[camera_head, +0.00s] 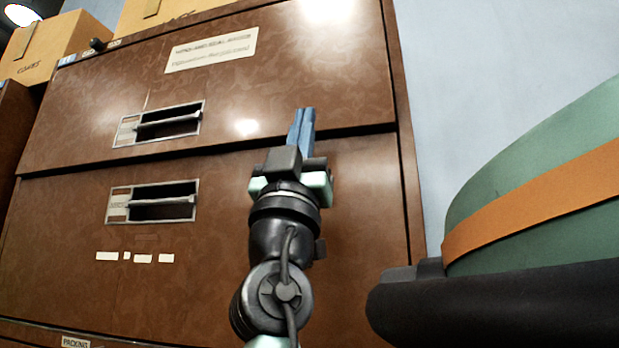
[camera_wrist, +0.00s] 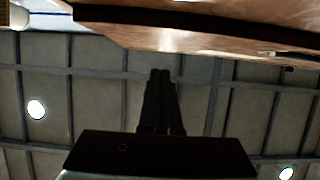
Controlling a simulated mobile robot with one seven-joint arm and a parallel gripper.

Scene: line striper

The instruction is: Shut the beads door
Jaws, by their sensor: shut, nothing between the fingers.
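A brown cabinet has an upper door (camera_head: 300,70) and a lower door (camera_head: 350,220), each with a recessed metal pull. The upper pull (camera_head: 168,123) and lower pull (camera_head: 152,201) carry small labels too blurred to read, so I cannot tell which door is the beads one. The upper door's bottom edge stands out over the lower one with a dark gap. My gripper (camera_head: 301,112) is shut and empty, pointing up in front of the upper door's lower right part. Its fingers also show in the wrist view (camera_wrist: 160,74), below a brown panel edge (camera_wrist: 200,35). Contact is unclear.
Cardboard boxes (camera_head: 45,50) stand on top of the cabinet at upper left. A green rounded object with an orange band (camera_head: 540,195) fills the right side, close to the camera. A plain blue wall (camera_head: 490,80) is behind. White tags (camera_head: 135,257) sit on the lower door.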

